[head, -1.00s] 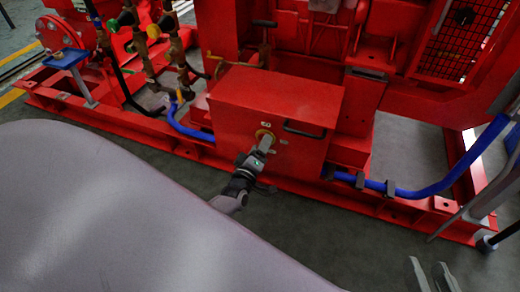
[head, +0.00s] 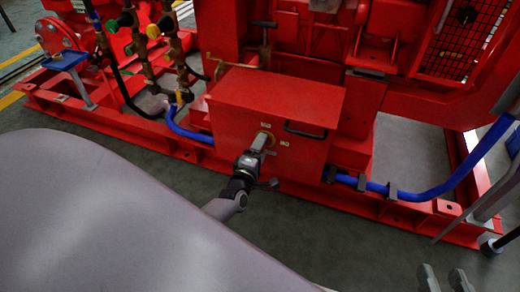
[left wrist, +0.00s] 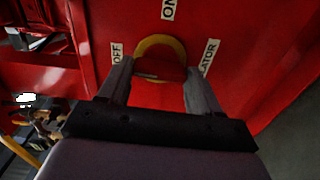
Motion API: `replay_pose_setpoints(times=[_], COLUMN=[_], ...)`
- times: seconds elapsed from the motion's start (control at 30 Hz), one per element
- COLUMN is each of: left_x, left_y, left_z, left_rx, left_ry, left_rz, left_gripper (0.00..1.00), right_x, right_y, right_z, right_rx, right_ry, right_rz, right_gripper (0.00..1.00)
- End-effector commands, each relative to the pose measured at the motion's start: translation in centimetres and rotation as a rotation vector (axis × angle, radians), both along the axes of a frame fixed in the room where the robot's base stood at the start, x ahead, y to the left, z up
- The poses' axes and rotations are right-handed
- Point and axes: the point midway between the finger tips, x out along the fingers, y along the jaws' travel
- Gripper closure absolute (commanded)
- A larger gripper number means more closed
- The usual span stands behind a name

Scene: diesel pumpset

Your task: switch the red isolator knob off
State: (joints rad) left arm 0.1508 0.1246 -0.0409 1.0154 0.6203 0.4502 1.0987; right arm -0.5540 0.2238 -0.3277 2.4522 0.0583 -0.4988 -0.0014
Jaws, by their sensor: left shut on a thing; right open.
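The red isolator knob (left wrist: 162,70) sits on a yellow round plate (left wrist: 160,45) on the front of a red box (head: 228,125). In the left wrist view, an ON label (left wrist: 169,9) is above it, an OFF label (left wrist: 117,53) to its left and a partly covered label (left wrist: 208,56) to its right. My left gripper (left wrist: 158,74) has one finger on each side of the knob and is shut on it. In the head view my left gripper (head: 264,142) hides most of the knob. My right gripper (head: 443,279) is open and empty at the bottom right.
A black handle (head: 305,132) is on the box, right of the knob. A blue hose (head: 415,192) runs along the red base frame at right. Brass valves with coloured knobs (head: 152,31) stand at left. Grey floor lies clear in front of the frame.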

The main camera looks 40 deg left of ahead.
Motion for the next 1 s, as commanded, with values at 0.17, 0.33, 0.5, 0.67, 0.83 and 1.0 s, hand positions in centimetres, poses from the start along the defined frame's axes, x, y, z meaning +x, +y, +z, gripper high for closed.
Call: replay_pose_setpoints(times=[0.17,0.33,0.5,0.67,0.83,1.0], left_x=[-0.04,-0.04,-0.03,-0.02,-0.01,-0.04], left_y=[-0.03,-0.04,-0.03,-0.02,-0.13,-0.46], left_z=[-0.06,-0.06,-0.05,-0.03,-0.01,-0.02], left_rx=[-0.001,0.000,0.001,0.001,0.001,0.000], left_ry=[0.001,0.001,0.001,0.001,0.001,0.001], left_rz=[-0.001,-0.001,0.000,0.000,0.000,-0.001], left_gripper=[0.67,0.27,0.11,0.11,0.11,0.11], right_x=[0.00,-0.01,-0.01,-0.01,-0.01,-0.02], right_y=[0.01,0.02,0.04,0.05,0.06,0.08], right_z=[0.04,0.04,0.04,0.04,0.05,0.07], right_rx=[0.000,0.001,0.003,0.004,0.004,0.005], right_ry=[-0.001,-0.001,0.001,0.002,0.003,0.003], right_rz=[0.000,0.000,-0.001,-0.001,-0.001,-0.001], right_gripper=[0.57,0.57,0.57,0.57,0.57,0.57])
